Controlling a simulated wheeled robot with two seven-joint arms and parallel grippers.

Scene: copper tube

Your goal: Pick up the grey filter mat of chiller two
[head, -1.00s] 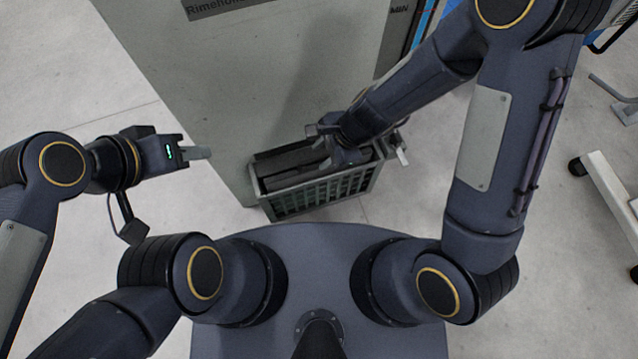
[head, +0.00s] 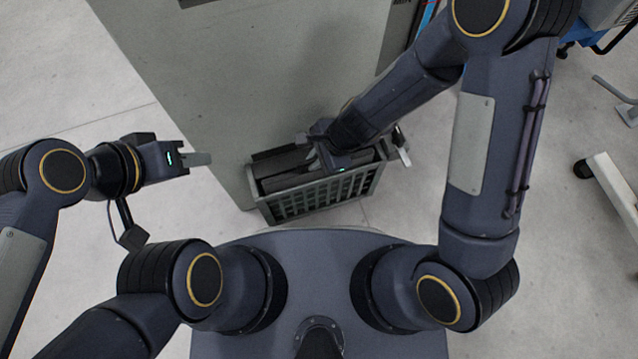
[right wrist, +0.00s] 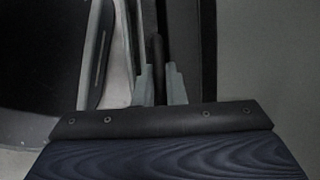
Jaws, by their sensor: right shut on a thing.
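My right gripper (head: 310,157) reaches down over the basket's far side. In the right wrist view its fingers (right wrist: 160,88) are closed on the upper edge of a thin dark sheet (right wrist: 157,52), which looks like the filter mat. How much of the sheet is inside the basket is hidden. My left gripper (head: 200,159) hangs away to the left; its fingers show edge-on.
The grey cabinet (head: 240,90) rises right behind the basket. A wheeled stand leg (head: 610,190) is on the floor at the right. Open floor (head: 90,80) lies to the left.

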